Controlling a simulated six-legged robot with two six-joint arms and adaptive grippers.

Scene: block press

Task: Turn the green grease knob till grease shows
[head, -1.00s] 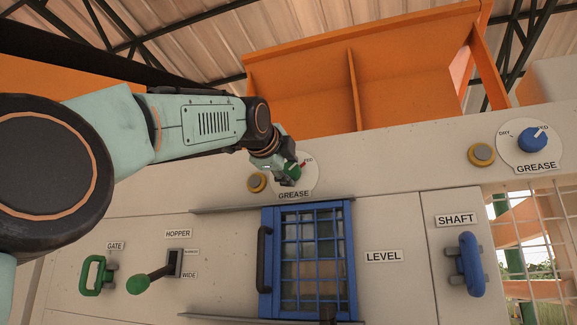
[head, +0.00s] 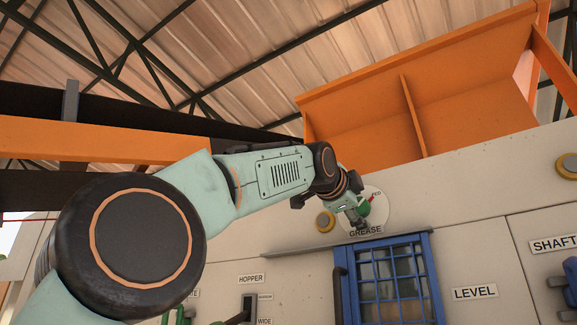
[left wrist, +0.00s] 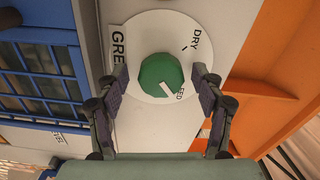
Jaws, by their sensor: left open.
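The green grease knob (left wrist: 160,74) sits on a round white plate (left wrist: 145,28) marked DRY and FED. Its white pointer mark is angled toward the FED label in the left wrist view. My left gripper (left wrist: 161,76) is open, with one finger on each side of the knob; I cannot tell whether they touch it. In the head view the knob (head: 364,208) is partly hidden by my left gripper (head: 358,219). A small red mark shows beside the knob near the FED label; I cannot tell what it is. My right gripper is out of view.
A blue barred window (head: 385,242) lies below, under a thin ledge. The orange hopper (head: 440,90) rises above the pale panel. A LEVEL label (head: 475,292) is at lower right.

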